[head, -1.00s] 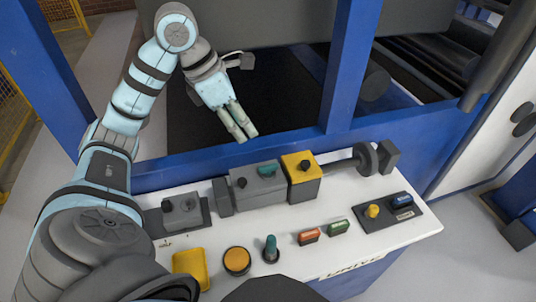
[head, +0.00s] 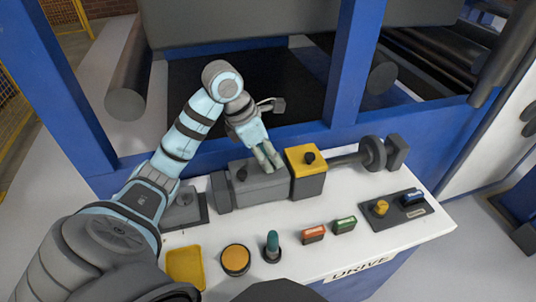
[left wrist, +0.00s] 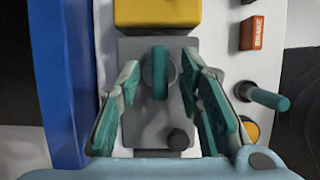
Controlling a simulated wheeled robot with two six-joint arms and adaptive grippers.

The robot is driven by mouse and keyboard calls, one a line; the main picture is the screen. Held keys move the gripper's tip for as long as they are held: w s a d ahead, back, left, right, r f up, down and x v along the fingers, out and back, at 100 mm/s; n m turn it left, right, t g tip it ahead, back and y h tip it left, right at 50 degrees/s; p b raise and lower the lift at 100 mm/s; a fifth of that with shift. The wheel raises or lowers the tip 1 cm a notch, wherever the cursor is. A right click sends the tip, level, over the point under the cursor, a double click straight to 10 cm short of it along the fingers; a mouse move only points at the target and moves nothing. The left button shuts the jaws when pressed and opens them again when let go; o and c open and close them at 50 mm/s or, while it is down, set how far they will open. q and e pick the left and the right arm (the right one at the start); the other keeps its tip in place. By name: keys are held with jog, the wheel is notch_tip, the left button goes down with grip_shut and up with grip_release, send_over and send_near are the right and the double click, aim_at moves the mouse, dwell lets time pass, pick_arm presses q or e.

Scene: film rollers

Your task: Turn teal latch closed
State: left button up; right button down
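The teal latch (left wrist: 160,72) is a rounded bar on a grey round base, on top of a grey box (head: 262,192). In the left wrist view it lies lengthwise up the picture, between my fingers' far ends. In the head view my gripper hides it. My left gripper (head: 270,158) is above the box; it also shows in the left wrist view (left wrist: 165,80). Its two fingers are apart, one on each side of the latch, with gaps on both sides, and hold nothing. My right gripper is not in view.
A yellow-topped block (head: 305,155) adjoins the box, and a black knob (left wrist: 178,140) stands on the box. The white panel (head: 290,260) also carries an upright teal lever (head: 272,243), an orange button (head: 236,259) and a yellow tray (head: 186,267). A blue frame stands behind.

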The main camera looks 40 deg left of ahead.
pick_arm(q)
jog(key=shift+c, duration=0.5)
grip_shut()
